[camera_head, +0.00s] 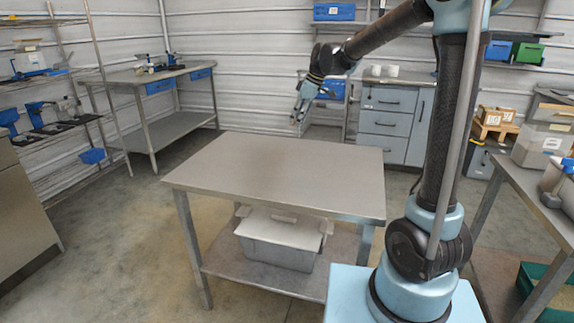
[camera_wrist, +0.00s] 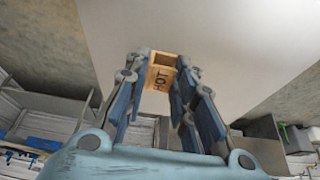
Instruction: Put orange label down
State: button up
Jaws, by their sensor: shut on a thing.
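The orange label (camera_wrist: 160,76) shows in the wrist view as a small orange-tan block with the dark letters "HOT". It sits between the fingers of my gripper (camera_wrist: 164,72), which is shut on it. In the head view my gripper (camera_head: 301,108) hangs over the far side of the middle steel table (camera_head: 270,170), above its top. I cannot make out the label in the head view. The grey tabletop also fills the upper part of the wrist view (camera_wrist: 230,40), beyond the label.
The middle tabletop is bare. A grey lidded bin (camera_head: 277,242) stands on its lower shelf. A workbench (camera_head: 150,76) is at the back left, a grey drawer cabinet (camera_head: 395,120) behind, and a side table (camera_head: 535,180) with containers at the right.

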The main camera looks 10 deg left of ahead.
notch_tip(320, 180, down, 2)
jog(key=s+a+f, duration=0.1)
jog(key=s+a, duration=0.2)
send_over(286, 155)
jog(key=d, duration=0.2)
jog(key=shift+n, duration=0.4)
jog(key=f, duration=0.4)
jog(key=shift+s+a+f, duration=0.1)
jog(key=shift+s+a, duration=0.05)
jog(key=shift+s, duration=0.05)
jog(key=shift+f, duration=2.35)
jog(key=shift+c, duration=0.2)
jog(key=o, duration=0.8)
jog(key=shift+f, duration=0.1)
